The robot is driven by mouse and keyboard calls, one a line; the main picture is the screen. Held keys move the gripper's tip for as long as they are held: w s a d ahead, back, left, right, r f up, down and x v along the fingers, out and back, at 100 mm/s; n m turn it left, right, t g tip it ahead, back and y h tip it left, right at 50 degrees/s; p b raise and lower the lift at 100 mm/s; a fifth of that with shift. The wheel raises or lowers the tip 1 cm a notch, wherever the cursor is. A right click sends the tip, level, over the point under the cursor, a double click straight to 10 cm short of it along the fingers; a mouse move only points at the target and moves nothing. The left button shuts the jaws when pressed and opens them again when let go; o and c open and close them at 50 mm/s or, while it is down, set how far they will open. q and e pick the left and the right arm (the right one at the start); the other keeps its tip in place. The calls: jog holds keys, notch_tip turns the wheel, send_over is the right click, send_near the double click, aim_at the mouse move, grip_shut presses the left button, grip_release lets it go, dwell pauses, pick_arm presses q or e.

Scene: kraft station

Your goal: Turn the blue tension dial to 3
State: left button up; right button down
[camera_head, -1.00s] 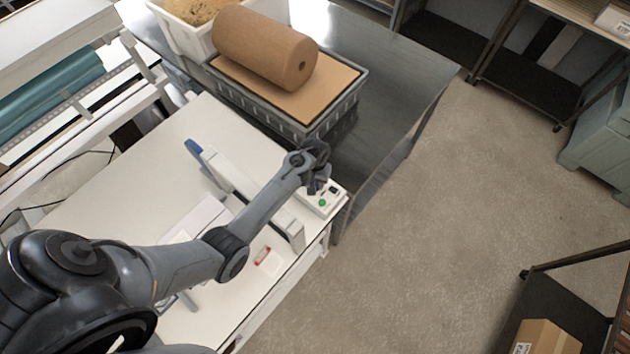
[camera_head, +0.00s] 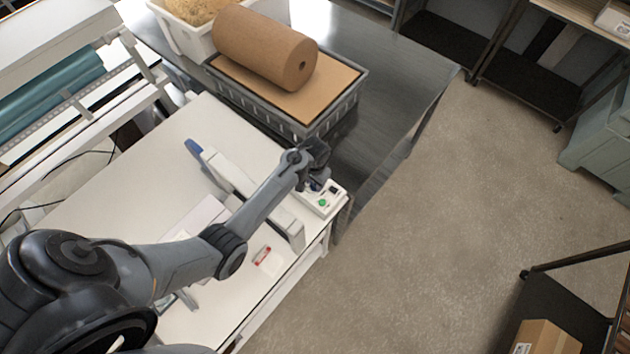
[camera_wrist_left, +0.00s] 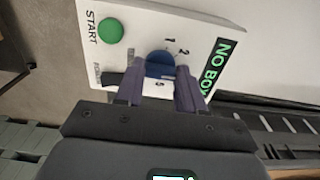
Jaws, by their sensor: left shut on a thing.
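The blue tension dial (camera_wrist_left: 160,66) sits on the white control box (camera_head: 333,207) at the table's corner. In the left wrist view the dial is between the two dark fingers of my left gripper (camera_wrist_left: 159,76), which is shut on it. Printed numbers 1 and 2 show beside the dial; I cannot tell which number it points to. The green START button (camera_wrist_left: 111,31) is to the dial's left. In the head view my left gripper (camera_head: 314,183) is over the box and hides much of the dial. My right gripper is not in view.
A long white-and-grey sealer arm (camera_head: 245,185) lies across the white table (camera_head: 165,150) beside my arm. A grey crate (camera_head: 350,98) with a brown paper roll (camera_head: 262,48) stands on the metal table behind. Open floor lies to the right.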

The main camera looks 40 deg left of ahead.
pick_arm(q)
jog(key=o, duration=1)
jog(key=shift+o, duration=0.2)
jog(key=shift+r, duration=0.1)
notch_tip(320, 180, up, 11)
